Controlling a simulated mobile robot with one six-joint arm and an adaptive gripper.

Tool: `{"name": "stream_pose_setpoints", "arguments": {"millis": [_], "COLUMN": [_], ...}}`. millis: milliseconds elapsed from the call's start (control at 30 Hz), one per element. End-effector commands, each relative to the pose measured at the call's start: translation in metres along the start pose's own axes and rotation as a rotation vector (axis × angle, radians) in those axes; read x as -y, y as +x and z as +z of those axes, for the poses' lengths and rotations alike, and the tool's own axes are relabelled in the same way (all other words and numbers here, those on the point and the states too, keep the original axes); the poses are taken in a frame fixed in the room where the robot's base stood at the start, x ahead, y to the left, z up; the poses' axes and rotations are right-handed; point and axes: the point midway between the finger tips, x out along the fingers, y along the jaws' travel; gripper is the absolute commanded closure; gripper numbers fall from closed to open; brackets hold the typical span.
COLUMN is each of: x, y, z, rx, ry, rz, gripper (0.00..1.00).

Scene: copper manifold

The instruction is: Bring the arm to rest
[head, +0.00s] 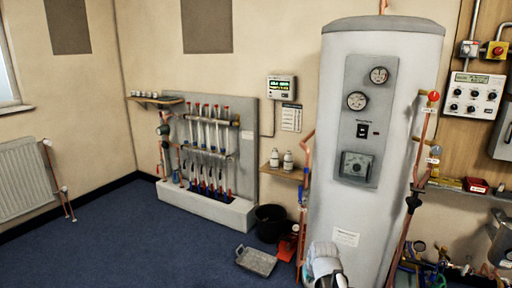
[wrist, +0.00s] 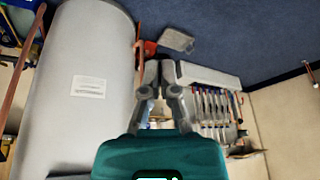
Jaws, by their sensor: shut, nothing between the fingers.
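My gripper (wrist: 164,72) shows in the wrist view, shut and empty, with its fingertips close together. Behind it, in that view, are the large grey cylinder tank (wrist: 75,60) on the left and the pipe manifold (wrist: 212,103) on the right. In the head view a grey and white part of my arm (head: 325,265) shows at the bottom edge, in front of the foot of the tank (head: 400,215). My gripper's fingers are not visible in the head view. I cannot tell the distance from the fingers to the tank.
The manifold (head: 208,140) stands in a white trough (head: 205,208) against the wall. A black bucket (head: 269,223), a grey tray (head: 256,261) and a red object (head: 286,248) are on the floor beside the tank. Copper pipes (head: 418,170) run along the tank's right. The blue floor (head: 120,245) at left is clear.

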Motion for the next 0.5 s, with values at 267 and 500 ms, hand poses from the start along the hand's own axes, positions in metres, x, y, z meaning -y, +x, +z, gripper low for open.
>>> {"name": "stream_pose_setpoints", "arguments": {"millis": [267,500], "x": [0.007,0.010], "y": [-0.014,-0.026], "z": [0.066,0.103], "rx": [0.222,0.354], "ry": [0.022,0.040], "rz": [0.024,0.045], "gripper": [1.00,1.00]}}
